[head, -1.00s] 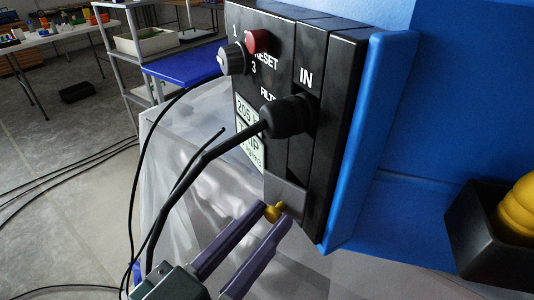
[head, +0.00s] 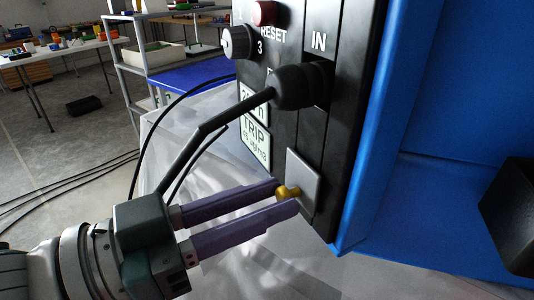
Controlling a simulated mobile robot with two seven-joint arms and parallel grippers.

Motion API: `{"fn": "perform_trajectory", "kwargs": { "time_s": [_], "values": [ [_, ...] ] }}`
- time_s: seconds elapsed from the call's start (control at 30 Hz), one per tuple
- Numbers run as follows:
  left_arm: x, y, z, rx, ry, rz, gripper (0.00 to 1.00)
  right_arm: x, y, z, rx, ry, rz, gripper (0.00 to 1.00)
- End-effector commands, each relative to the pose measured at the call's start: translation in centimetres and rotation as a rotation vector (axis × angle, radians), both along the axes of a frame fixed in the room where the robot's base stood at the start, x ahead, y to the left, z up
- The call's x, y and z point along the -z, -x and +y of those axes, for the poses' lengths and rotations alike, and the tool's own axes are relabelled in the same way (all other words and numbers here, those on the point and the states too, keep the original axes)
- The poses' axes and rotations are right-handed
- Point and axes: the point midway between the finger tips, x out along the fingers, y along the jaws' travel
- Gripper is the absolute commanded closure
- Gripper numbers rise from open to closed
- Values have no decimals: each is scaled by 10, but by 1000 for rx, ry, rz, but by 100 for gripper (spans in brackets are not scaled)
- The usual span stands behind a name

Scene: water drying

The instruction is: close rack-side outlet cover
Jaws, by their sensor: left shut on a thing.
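The outlet cover is a small light-grey plate (head: 306,176) low on the black panel of the blue machine in the head view. A gold knob (head: 290,192) sticks out from it. My left gripper (head: 286,197) has its two purple fingers on either side of this knob and is shut on it. The fingers hide part of the knob and the plate's lower left edge. I cannot tell whether the plate lies flat against the panel. My right gripper is not in view.
A black plug (head: 298,88) with a thick cable sits in the IN socket above the plate. A grey dial (head: 236,42) and red button (head: 264,13) are higher up. The cable hangs down behind my left gripper. A black bin (head: 512,215) stands at right.

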Motion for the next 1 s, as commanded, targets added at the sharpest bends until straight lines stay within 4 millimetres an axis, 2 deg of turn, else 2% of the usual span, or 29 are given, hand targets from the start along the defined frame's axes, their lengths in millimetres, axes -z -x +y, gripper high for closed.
{"fn": "perform_trajectory", "kwargs": {
  "time_s": [0.23,0.27,0.5,0.77,0.87,1.0],
  "values": [
    [1,0,0,-1,-2,1,100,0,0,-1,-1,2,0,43],
    [1,0,0,-2,-2,1,70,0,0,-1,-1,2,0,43],
    [0,0,0,-1,-1,1,44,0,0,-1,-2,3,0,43],
    [0,1,1,-1,0,0,44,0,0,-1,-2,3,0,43],
    [1,5,8,-2,-1,1,44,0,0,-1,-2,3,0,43],
    [2,18,31,-3,-4,3,44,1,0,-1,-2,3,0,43]
  ]
}}
